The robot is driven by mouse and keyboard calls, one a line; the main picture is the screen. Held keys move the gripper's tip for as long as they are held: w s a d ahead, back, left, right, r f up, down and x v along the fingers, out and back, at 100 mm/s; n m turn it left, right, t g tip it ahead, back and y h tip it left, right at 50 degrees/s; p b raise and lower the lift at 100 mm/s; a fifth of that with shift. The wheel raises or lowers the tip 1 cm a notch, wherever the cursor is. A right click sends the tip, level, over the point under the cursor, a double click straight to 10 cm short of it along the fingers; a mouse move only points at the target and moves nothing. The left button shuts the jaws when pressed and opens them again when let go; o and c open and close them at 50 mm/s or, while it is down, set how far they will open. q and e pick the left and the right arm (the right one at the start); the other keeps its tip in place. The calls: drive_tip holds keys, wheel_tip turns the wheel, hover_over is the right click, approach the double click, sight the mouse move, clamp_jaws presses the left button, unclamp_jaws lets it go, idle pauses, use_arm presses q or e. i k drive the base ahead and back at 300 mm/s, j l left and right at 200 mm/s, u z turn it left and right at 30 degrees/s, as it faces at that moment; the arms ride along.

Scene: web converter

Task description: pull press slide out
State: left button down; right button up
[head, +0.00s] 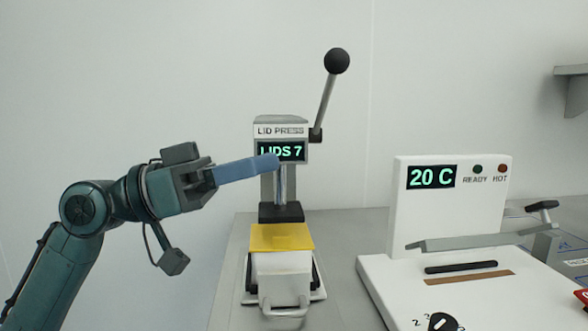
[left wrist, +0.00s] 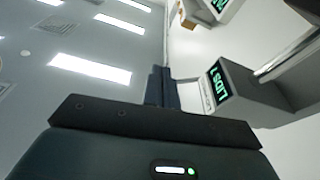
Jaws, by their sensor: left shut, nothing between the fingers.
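The lid press (head: 281,130) stands on the bench, with its "LIDS 7" display, a long lever with a black ball (head: 336,61) raised to the upper right, and a black press head. The press slide (head: 283,277) is the white block low at its front, with a yellow sheet (head: 281,237) on top and a looped handle (head: 285,309) at the front. My left gripper (head: 276,162) is shut and empty, its blue fingers in front of the press column, above the slide and away from the handle. The left wrist view shows the shut fingers (left wrist: 160,88) and the press display (left wrist: 218,80). My right gripper is not visible.
To the right stands a white sealer (head: 450,185) reading "20 C", with a grey bar (head: 465,242) and a black dial (head: 441,321). A red item (head: 581,297) is at the right edge. Bare bench lies between press and sealer.

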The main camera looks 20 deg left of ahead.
sight(285, 288)
drive_tip(key=k, duration=1)
